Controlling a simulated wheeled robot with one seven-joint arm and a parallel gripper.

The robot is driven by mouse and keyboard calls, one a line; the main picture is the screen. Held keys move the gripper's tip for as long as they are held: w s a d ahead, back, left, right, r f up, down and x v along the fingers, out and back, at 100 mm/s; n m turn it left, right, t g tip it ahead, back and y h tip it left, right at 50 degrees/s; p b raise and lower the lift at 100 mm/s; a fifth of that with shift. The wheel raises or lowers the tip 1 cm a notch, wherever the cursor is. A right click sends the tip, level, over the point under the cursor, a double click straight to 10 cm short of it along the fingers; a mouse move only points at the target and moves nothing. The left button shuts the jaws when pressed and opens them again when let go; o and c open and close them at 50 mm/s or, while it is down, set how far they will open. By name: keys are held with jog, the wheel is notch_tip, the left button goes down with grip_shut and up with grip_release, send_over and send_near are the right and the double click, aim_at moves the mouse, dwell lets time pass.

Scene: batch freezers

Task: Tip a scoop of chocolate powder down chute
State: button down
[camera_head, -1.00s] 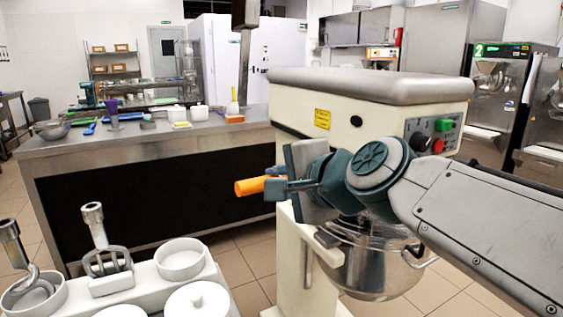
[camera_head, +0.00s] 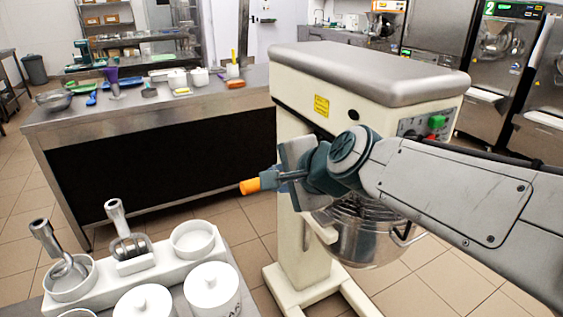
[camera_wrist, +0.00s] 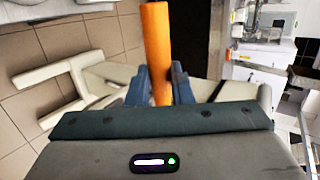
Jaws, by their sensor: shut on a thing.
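My gripper (camera_head: 268,180) is shut on an orange handle (camera_head: 249,187) in front of the cream mixer. Only the handle shows; no scoop bowl or powder can be made out in either view. I cannot pick out a chute with certainty. Batch freezers (camera_head: 497,62) stand at the back right, one marked with a green 2.
A cream stand mixer (camera_head: 320,110) with a steel bowl (camera_head: 365,238) stands close behind my arm. A steel counter (camera_head: 150,108) with bowls and tools is at the left. White jars (camera_head: 212,290) and mixing attachments (camera_head: 130,245) are at the front left.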

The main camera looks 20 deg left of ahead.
jog(key=shift+w+a+r+g+h+p, duration=0.25)
jog(key=shift+g+h+p, duration=0.45)
jog(key=shift+p, duration=2.95)
jog(key=shift+a+r+g+h+p, duration=0.1)
jog(key=shift+r+g+h+p, duration=0.5)
jog(key=shift+p, duration=3.1)
jog(key=shift+w+a+r+g+h+p, duration=0.15)
jog(key=shift+g+h+p, duration=0.55)
jog(key=shift+p, duration=2.95)
jog(key=h+p, duration=0.1)
jog(key=p, duration=0.2)
jog(key=shift+w+a+f, duration=0.1)
jog(key=shift+w+a+g+h+p, duration=0.1)
jog(key=shift+g+h+p, duration=0.2)
jog(key=shift+p, duration=0.7)
jog(key=shift+a+f, duration=0.1)
jog(key=shift+w+a+f+g+h, duration=0.1)
jog(key=shift+w+f+g+h, duration=0.05)
jog(key=shift+g+h, duration=0.25)
jog(key=shift+w+a+r+m+g+h, duration=0.15)
jog(key=shift+r+g+h, duration=0.25)
jog(key=shift+r+h, duration=0.25)
jog(key=shift+w+a+r+m+g+h, duration=0.15)
jog(key=shift+r+g+h, duration=0.3)
jog(key=shift+r, duration=0.3)
jog(key=shift+s+d, duration=0.1)
